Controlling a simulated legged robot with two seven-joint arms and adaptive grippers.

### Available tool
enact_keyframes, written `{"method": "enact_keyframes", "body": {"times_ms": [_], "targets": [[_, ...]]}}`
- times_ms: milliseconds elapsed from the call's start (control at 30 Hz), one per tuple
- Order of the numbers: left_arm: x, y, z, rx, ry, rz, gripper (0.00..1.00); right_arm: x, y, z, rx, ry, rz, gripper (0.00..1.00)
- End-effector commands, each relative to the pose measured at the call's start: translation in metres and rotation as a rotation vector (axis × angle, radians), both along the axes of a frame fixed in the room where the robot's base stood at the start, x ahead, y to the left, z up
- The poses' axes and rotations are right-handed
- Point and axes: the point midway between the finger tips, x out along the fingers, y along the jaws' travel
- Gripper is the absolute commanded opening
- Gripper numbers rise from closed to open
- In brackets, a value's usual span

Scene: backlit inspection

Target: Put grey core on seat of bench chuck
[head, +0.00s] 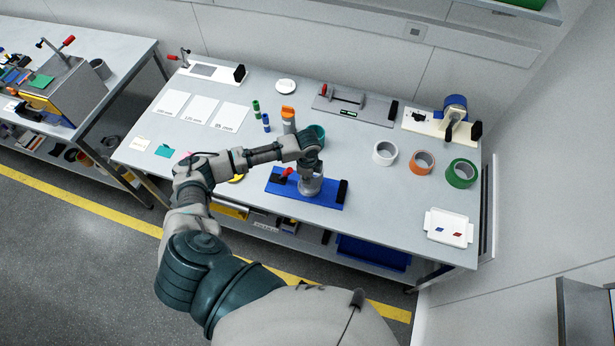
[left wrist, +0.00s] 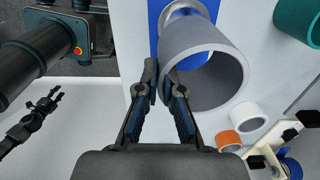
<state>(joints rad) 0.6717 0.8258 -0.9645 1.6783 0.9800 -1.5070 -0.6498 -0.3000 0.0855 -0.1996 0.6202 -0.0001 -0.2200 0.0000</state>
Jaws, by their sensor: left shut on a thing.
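The grey core (left wrist: 205,50) is a short, wide tube. In the left wrist view my left gripper (left wrist: 160,82) is shut on its wall, one finger inside and one outside. In the head view the core (head: 311,186) is above the blue base of the bench chuck (head: 325,201), which has a red-handled clamp at left and a black block at right. A round metal part, likely the seat (left wrist: 180,10), shows behind the core's far end; I cannot tell whether they touch. A small dark jaw-like part, seemingly my right gripper (left wrist: 52,98), is left in the wrist view, away from the core.
White (head: 376,156), orange (head: 414,164) and green (head: 453,176) rolls are to the right, with a white tray (head: 434,232) in front. The bench is clear between the chuck and tray.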

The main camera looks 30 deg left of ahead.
Motion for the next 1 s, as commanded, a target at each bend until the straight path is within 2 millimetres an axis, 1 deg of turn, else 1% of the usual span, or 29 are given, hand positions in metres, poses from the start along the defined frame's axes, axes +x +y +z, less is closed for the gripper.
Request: {"method": "enact_keyframes", "body": {"times_ms": [100, 267, 633, 1000], "targets": [[0.0, 0.0, -0.003, 0.0, 0.0, 0.0, 0.0, 0.0, -0.003, -0.001, -0.004, 0.0, 0.0, 0.4], [0.0, 0.0, -0.008, -0.001, 0.0, 0.0, 0.0, 0.0, -0.003, -0.003, -0.003, 0.0, 0.0, 0.4], [0.0, -0.002, -0.019, 0.001, 0.0, -0.001, 0.0, 0.0, 0.013, -0.006, 0.015, 0.0, -0.004, 0.4], [0.0, 0.0, -0.03, -0.001, 0.0, -0.001, 0.0, 0.0, 0.005, -0.009, 0.006, 0.001, 0.0, 0.4]]}}
